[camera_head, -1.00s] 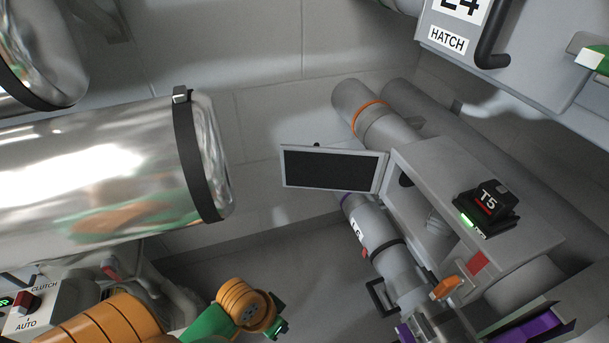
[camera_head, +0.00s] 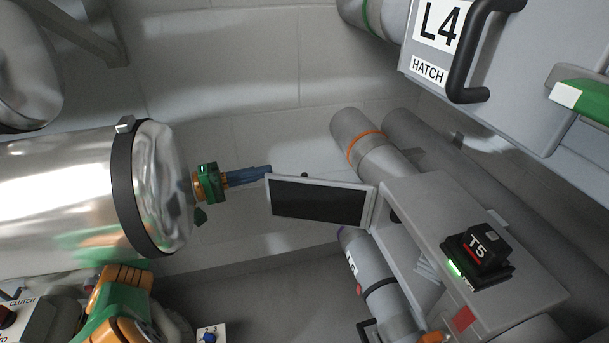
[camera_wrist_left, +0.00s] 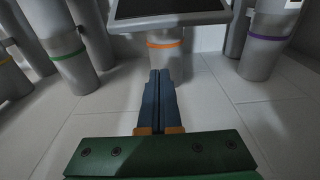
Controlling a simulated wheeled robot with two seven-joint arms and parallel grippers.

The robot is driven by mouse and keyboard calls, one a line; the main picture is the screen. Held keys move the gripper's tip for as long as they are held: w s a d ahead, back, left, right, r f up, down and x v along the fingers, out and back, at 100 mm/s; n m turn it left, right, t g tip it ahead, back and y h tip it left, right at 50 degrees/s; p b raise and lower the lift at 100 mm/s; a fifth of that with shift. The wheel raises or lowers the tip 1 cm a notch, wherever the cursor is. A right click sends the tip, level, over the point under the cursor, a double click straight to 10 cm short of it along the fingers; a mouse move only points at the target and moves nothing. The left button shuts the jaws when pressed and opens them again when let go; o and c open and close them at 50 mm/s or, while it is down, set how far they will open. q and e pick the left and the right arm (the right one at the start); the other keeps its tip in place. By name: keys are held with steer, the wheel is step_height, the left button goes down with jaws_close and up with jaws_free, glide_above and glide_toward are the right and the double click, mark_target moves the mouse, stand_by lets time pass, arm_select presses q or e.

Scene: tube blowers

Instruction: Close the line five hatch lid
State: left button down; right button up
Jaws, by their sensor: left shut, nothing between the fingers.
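The open hatch lid (camera_head: 318,203), a flat panel with a light frame and dark inner face, stands out to the left from the grey housing (camera_head: 470,215) that carries a black T5 unit (camera_head: 478,250). The housing's opening shows beside the lid's hinge edge. My left gripper (camera_head: 268,173) is shut and empty, its blue fingers by the lid's free upper left corner; I cannot tell whether they touch. In the left wrist view the shut fingers (camera_wrist_left: 159,75) point toward the lid's lower edge (camera_wrist_left: 170,20).
A large shiny cylinder (camera_head: 60,195) with a black band fills the left, close to my left arm. An L4 hatch box (camera_head: 480,70) with a black handle hangs at upper right. Grey pipes (camera_head: 370,145) run behind the housing. Open floor lies below the lid.

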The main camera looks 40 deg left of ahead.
mark_target(294, 178)
arm_select(q)
steer(key=shift+w+d+p, duration=0.4)
steer(key=shift+w+d, duration=0.15)
steer(key=shift+d, duration=0.6)
steer(key=shift+w+d+p, duration=0.35)
steer(key=shift+w+d, duration=0.15)
steer(key=shift+d, duration=0.7)
steer(key=shift+w+d+p, duration=0.4)
steer(key=shift+w+d, duration=0.15)
steer(key=shift+d, duration=0.6)
arm_select(e)
steer(key=shift+s+d+r, duration=0.2)
steer(key=shift+s+d, duration=0.2)
steer(key=shift+s, duration=0.15)
steer(key=shift+s+d+r, duration=0.2)
steer(key=shift+s+d, duration=0.15)
steer(key=shift+s, duration=0.2)
arm_select(q)
steer(key=shift+d, duration=0.1)
arm_select(e)
steer(key=shift+r, duration=0.15)
